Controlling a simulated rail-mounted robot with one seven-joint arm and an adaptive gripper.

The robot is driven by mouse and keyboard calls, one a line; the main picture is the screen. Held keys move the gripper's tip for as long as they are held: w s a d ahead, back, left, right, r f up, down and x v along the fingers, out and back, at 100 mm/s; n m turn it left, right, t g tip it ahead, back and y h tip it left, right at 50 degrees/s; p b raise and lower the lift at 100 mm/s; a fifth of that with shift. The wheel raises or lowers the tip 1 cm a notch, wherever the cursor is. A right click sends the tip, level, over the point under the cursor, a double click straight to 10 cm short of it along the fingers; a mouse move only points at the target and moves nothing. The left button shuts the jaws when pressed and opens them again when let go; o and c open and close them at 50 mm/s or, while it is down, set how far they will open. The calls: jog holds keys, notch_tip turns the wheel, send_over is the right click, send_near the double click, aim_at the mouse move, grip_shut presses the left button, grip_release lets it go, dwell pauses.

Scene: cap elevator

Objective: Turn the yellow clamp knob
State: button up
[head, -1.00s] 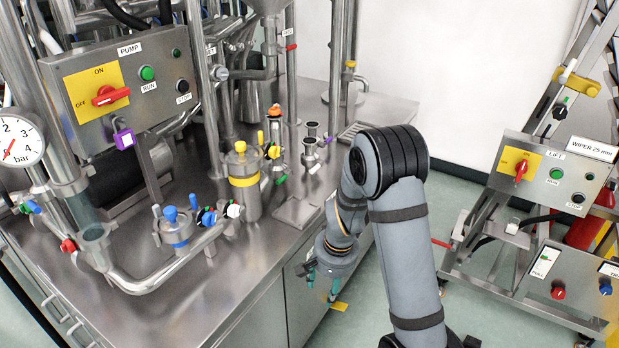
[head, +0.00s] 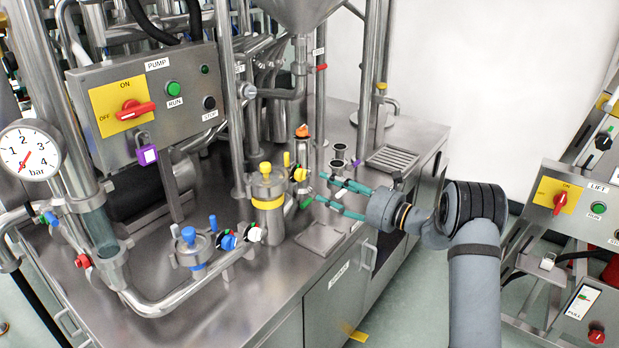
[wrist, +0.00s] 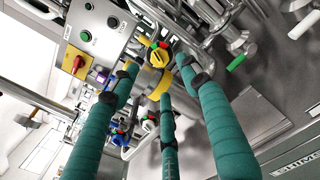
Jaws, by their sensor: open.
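The yellow-banded steel vessel (head: 268,219) stands on the bench in the head view. It carries a yellow top knob (head: 265,169), a slim upright yellow knob (head: 286,159) and a round yellow valve dial (head: 300,174) on its right side. I cannot tell for certain which is the clamp knob. My gripper (head: 320,188) is open and empty, its teal fingers reaching left, just right of the dial and apart from it. In the wrist view the dial (wrist: 159,55), with red and green marks, shows between the spread fingertips. The yellow band (wrist: 161,88) is partly hidden by a finger.
A blue-knobbed vessel (head: 190,252) stands front left with a blue valve (head: 228,241) and a white one beside it. An orange knob (head: 302,132) and short steel pipe ends (head: 338,152) stand behind my fingers. A flat plate (head: 320,238) lies below them. The pump panel (head: 150,100) is at upper left.

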aim_at(305, 178)
jog(key=p+x, duration=0.1)
jog(key=x, duration=0.6)
jog(key=shift+w+a, duration=0.15)
jog(key=shift+a, duration=0.2)
jog(key=shift+c, duration=0.8)
jog(key=c, duration=1)
